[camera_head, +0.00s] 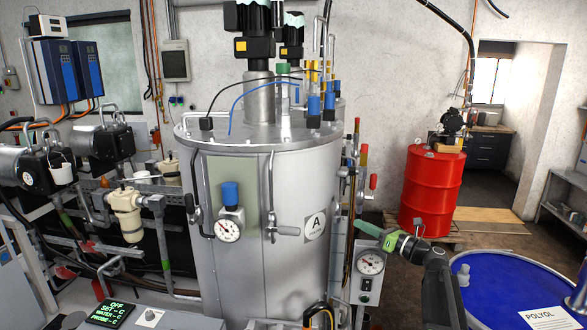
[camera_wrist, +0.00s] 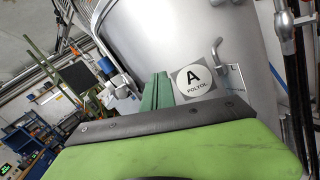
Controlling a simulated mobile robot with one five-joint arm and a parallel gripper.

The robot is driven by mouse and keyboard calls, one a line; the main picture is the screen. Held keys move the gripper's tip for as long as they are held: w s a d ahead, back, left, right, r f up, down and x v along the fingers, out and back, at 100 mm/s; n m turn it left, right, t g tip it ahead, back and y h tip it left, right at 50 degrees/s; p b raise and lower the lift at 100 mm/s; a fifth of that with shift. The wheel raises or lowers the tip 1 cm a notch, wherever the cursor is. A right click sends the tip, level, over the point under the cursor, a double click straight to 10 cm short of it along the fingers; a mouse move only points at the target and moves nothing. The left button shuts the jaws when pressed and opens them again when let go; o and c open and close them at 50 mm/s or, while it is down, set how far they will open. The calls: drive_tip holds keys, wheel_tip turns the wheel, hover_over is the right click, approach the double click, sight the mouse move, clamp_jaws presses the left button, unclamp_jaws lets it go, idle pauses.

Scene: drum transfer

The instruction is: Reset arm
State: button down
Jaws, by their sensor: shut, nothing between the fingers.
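My gripper (camera_head: 362,228) shows in the head view right of the tank's lower part, its green fingers pointing left toward the tank. My dark arm comes up from the lower right. In the wrist view, my gripper (camera_wrist: 157,92) has its two green fingers together, with nothing visible between them. The large silver tank (camera_head: 265,190) stands in the middle of the head view. Its round "A POLYOL" label (camera_wrist: 194,80) is just right of the fingers in the wrist view. I cannot tell the exact gap between fingers and tank.
A gauge box (camera_head: 370,265) is just below my gripper. A blue POLYOL drum (camera_head: 500,285) stands at the lower right, close to my arm. A red drum (camera_head: 432,190) stands farther back on a pallet. Pumps and pipes (camera_head: 125,212) crowd the left.

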drive_tip(key=s+a+f+n+g+h, duration=0.35)
drive_tip(key=s+a+f+n, duration=0.3)
drive_tip(key=f+n, duration=0.25)
drive_tip(key=s+a+f+n+g+h, duration=0.2)
drive_tip(key=s+a+f+n+g, duration=0.3)
drive_tip(key=s+f+n, duration=0.3)
drive_tip(key=s+d+f+n+g+h, duration=0.4)
drive_tip(key=s+d+f+n+h, duration=0.2)
drive_tip(key=s+f+n+h, duration=0.45)
wheel_tip(320, 180, down, 12)
drive_tip(key=s+n+y+b, duration=0.1)
drive_tip(key=s+n+b, duration=0.1)
drive_tip(key=b, duration=1.2)
drive_tip(key=shift+s+y, duration=0.25)
drive_tip(key=shift+y, duration=0.15)
drive_tip(key=shift+f+n, duration=0.1)
drive_tip(key=shift+n, duration=0.15)
drive_tip(key=shift+d, duration=0.2)
